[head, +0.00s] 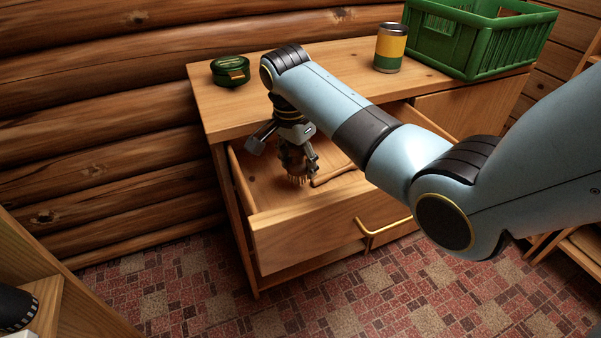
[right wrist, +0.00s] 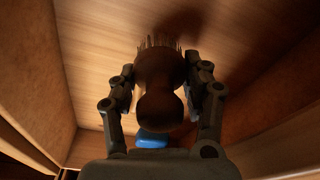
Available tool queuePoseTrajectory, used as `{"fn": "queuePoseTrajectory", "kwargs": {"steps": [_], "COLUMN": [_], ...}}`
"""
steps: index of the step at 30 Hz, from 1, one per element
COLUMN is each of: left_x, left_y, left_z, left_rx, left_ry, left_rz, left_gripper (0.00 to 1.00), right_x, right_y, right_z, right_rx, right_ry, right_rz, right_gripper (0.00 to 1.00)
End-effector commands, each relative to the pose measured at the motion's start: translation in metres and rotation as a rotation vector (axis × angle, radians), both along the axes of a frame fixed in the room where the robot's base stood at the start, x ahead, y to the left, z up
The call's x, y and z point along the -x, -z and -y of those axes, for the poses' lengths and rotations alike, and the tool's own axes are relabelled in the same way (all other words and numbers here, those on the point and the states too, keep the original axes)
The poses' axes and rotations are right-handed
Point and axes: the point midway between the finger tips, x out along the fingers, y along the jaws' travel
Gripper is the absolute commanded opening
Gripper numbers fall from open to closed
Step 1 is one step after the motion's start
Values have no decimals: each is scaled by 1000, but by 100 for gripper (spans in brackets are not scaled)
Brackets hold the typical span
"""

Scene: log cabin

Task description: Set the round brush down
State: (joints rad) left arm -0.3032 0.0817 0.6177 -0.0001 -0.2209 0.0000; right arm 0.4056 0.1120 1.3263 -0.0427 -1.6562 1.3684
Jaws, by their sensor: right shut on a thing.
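The round brush (right wrist: 160,75) has a brown knobbed wooden handle and pale bristles. My right gripper (right wrist: 166,88) is shut on it, with a finger on each side, in the right wrist view. In the head view the brush (head: 297,170) hangs from my right gripper (head: 294,153), bristles down, inside the open drawer (head: 320,232). The bristles are close to the drawer floor; I cannot tell whether they touch it. My left gripper is not in view.
A thin wooden thing (head: 332,175) lies in the drawer beside the brush. A small blue thing (right wrist: 153,139) shows in the right wrist view. On the dresser top (head: 225,112) are a dark green tin (head: 230,71), a yellow-green can (head: 389,48) and a green crate (head: 470,42).

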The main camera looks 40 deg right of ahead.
Motion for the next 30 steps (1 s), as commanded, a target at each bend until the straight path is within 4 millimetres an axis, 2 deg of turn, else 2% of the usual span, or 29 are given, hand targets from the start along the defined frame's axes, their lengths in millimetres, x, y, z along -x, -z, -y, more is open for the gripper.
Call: {"fn": "queuePoseTrajectory", "kwargs": {"steps": [1,4,15,16,20,21,30], "left_x": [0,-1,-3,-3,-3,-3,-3], "left_y": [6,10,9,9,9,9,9], "left_z": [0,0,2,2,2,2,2], "left_rx": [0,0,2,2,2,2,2], "left_ry": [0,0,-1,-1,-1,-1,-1], "left_rz": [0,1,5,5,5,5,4], "left_gripper": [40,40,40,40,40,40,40], "right_x": [1,1,1,1,1,1,1], "right_y": [13,26,29,28,28,28,25], "right_z": [0,0,0,0,0,0,0], "right_rx": [0,0,0,0,0,0,0], "right_ry": [0,1,0,0,0,0,0], "right_rz": [-5,-4,-1,-1,-1,-1,-1], "right_gripper": [17,17,17,52,69,72,72]}}
